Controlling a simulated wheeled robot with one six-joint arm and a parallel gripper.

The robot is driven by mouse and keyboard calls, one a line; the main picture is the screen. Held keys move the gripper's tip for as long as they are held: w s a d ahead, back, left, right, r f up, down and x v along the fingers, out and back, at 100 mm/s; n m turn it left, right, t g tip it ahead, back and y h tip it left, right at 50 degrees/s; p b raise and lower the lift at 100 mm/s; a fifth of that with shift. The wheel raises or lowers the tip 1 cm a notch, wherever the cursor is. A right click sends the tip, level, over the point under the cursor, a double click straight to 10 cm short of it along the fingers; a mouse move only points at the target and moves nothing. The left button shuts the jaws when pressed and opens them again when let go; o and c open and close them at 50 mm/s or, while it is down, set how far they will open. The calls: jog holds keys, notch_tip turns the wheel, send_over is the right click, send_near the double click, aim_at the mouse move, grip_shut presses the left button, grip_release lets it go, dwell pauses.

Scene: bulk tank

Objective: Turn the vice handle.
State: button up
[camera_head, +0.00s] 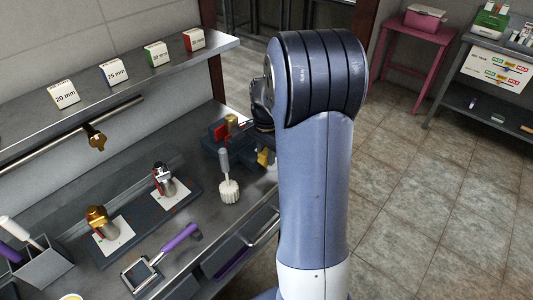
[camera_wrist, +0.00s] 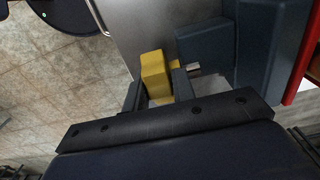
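The vice (camera_head: 212,140) is a dark blue-grey block on the steel bench, with a red piece and a brass fitting at its top. Its yellow handle (camera_head: 263,158) sticks out at the bench's right end, beside my arm. In the wrist view the vice body (camera_wrist: 204,44) is at the upper right, and the yellow handle (camera_wrist: 155,77) is a block on a short shaft. My gripper (camera_wrist: 157,92) has one finger on each side of the handle, very close to it. I cannot tell whether both fingers press on it. My arm hides most of the gripper in the head view.
Brass and steel fittings stand on white cards on a dark mat (camera_head: 139,229). A purple-handled tool (camera_head: 178,240) lies in front. A shelf (camera_head: 120,95) with size boxes runs above. Tiled floor is open at right.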

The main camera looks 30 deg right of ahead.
grip_shut()
jog(key=shift+d+r+g+y+p, duration=0.25)
jog(key=shift+y+p, duration=0.35)
jog(key=shift+p, duration=0.65)
jog(key=shift+w+g+y+p, duration=0.1)
jog(key=shift+g+y+p, duration=0.15)
jog(key=shift+y+p, duration=0.7)
jog(key=shift+f+g+y+p, duration=0.3)
jog(key=shift+g+y+p, duration=0.1)
jog(key=shift+y+p, duration=0.45)
jog(key=o, duration=0.5)
grip_release()
jog(key=b+v, duration=0.1)
jog(key=v, duration=1)
